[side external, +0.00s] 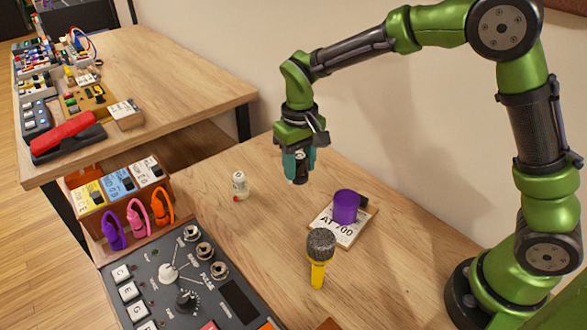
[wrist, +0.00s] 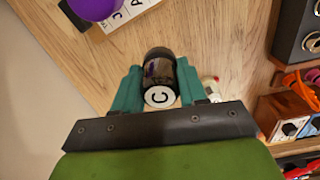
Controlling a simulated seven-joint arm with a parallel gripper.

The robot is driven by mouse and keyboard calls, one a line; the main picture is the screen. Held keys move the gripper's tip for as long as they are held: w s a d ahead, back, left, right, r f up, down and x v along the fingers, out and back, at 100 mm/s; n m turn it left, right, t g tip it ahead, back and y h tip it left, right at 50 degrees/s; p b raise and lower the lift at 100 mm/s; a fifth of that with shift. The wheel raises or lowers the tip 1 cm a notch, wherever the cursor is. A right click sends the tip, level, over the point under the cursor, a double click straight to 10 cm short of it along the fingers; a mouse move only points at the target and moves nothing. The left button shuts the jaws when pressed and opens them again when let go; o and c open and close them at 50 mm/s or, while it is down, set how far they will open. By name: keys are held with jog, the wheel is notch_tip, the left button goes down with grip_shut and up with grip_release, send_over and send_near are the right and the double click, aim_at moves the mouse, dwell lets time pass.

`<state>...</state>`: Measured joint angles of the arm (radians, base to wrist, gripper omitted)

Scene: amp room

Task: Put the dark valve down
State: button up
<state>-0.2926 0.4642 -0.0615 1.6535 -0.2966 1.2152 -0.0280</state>
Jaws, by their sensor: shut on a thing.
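My gripper (side external: 298,168) has teal fingers and hangs above the wooden table (side external: 265,255), to the right of a small white valve. The dark valve (side external: 300,172) is between the fingers, which are shut on it. In the wrist view the dark valve (wrist: 158,74) is a black cylinder with a pale end marked "C", gripped between the two teal fingers (wrist: 158,90). It is held off the table; its far end is partly hidden by the fingers in the side view.
The white valve (side external: 240,186) stands on the table. A purple cylinder (side external: 345,207) sits on a board labelled "AT 700" (side external: 330,228). A control panel (side external: 185,275) and pedals (side external: 118,188) lie at left. Table below my gripper is clear.

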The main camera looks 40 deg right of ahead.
jog(key=shift+n, duration=0.4)
jog(key=s+d+f, duration=0.1)
jog(key=d, duration=0.3)
jog(key=s+d+f, duration=0.2)
jog(key=d, duration=0.3)
jog(key=s+d+f, duration=0.1)
jog(key=s+d, duration=0.1)
jog(key=d, duration=0.2)
jog(key=shift+d+f, duration=0.15)
jog(key=shift+f, duration=0.15)
jog(key=w, duration=0.5)
jog(key=w+f, duration=0.1)
jog(key=w, duration=0.4)
jog(key=w+d, duration=0.1)
jog(key=w, duration=0.4)
jog(key=shift+w+f, duration=0.2)
jog(key=shift+w, duration=0.2)
jog(key=shift+f, duration=1.75)
jog(key=shift+f, duration=0.1)
jog(key=o, duration=1.1)
jog(key=shift+c, duration=0.2)
